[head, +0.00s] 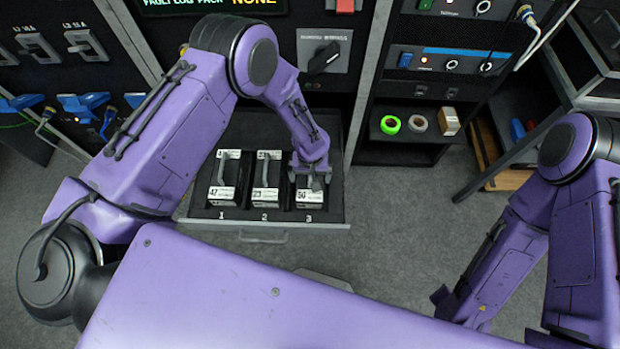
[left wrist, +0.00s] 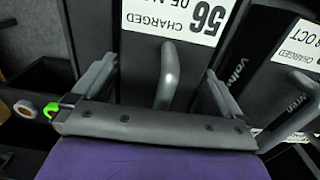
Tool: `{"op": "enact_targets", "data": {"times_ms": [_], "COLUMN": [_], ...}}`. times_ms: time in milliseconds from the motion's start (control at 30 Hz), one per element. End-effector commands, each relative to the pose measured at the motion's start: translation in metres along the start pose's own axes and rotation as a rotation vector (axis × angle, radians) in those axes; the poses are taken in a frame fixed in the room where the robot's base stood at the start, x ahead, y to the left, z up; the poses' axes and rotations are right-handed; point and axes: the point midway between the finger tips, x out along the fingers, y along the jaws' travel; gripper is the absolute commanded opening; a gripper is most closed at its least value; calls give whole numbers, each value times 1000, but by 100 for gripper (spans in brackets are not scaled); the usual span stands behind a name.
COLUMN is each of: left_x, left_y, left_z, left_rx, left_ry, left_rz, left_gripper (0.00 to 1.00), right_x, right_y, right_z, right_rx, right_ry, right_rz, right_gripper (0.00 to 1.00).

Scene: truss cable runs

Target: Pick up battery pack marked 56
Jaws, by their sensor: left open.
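Battery pack 56 (head: 308,199) sits in drawer slot 3, the rightmost slot. In the left wrist view its white label (left wrist: 180,18) reads "56" and "CHARGED", upside down. Its grey handle (left wrist: 167,75) stands up between the fingers of my left gripper (left wrist: 158,88). The gripper is open, one finger on each side of the handle, with no clear contact. In the head view my left gripper (head: 314,178) hides part of the pack. My right gripper (head: 455,308) hangs low at the right, and its jaws are unclear.
Battery packs 47 (head: 222,180) and 23 (head: 266,180) fill slots 1 and 2 of the open drawer (head: 250,223). A shelf at right holds a green tape roll (head: 390,125), a pale roll (head: 418,123) and a small box (head: 449,121). Grey floor is clear in front of the drawer.

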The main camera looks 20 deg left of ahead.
Motion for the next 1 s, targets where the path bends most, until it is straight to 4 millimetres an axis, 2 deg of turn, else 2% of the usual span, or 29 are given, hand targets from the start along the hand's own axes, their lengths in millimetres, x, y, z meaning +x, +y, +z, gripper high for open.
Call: {"op": "enact_targets", "data": {"times_ms": [33,300,667,900,1000], "left_x": [0,0,-7,-35,-48], "left_y": [0,0,1,1,-2], "left_z": [0,0,-2,-2,11], "left_rx": [1,2,2,1,3], "left_ry": [0,0,4,5,3], "left_rz": [0,0,1,2,1], "left_gripper": [94,7,7,7,7], "right_x": [0,0,0,0,0], "right_y": [0,0,0,0,0], "right_z": [0,0,0,0,0], "right_rx": [0,0,0,0,0], "right_ry": [0,0,0,0,0], "right_rz": [0,0,0,0,0], "right_gripper": [49,49,49,49,49]}}
